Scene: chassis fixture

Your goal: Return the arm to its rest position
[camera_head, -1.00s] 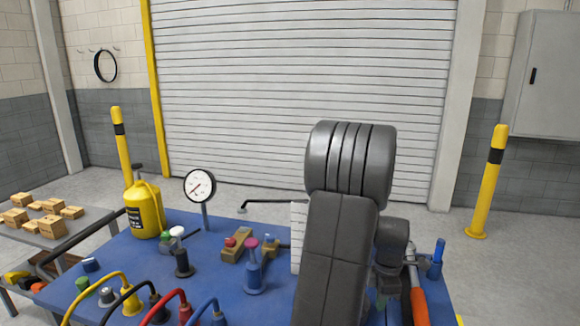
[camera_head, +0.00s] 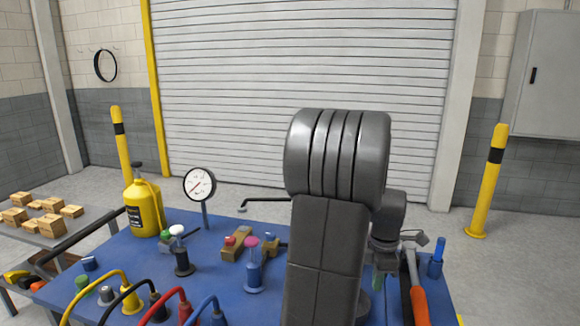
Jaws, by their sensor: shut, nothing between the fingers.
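My arm (camera_head: 335,210) rises from the bottom of the head view, in front of the right half of the blue workbench top (camera_head: 140,263). Its thick ribbed elbow stands upright against the roller door. A dark wrist part (camera_head: 388,218) shows just behind it on the right, above the bench. My gripper's fingers cannot be made out; they are hidden behind the arm.
On the bench stand a yellow bottle (camera_head: 144,210), a dial gauge (camera_head: 199,185), several plugs with coloured cables, and an orange-handled tool (camera_head: 418,302) right of my arm. Yellow posts stand left and right.

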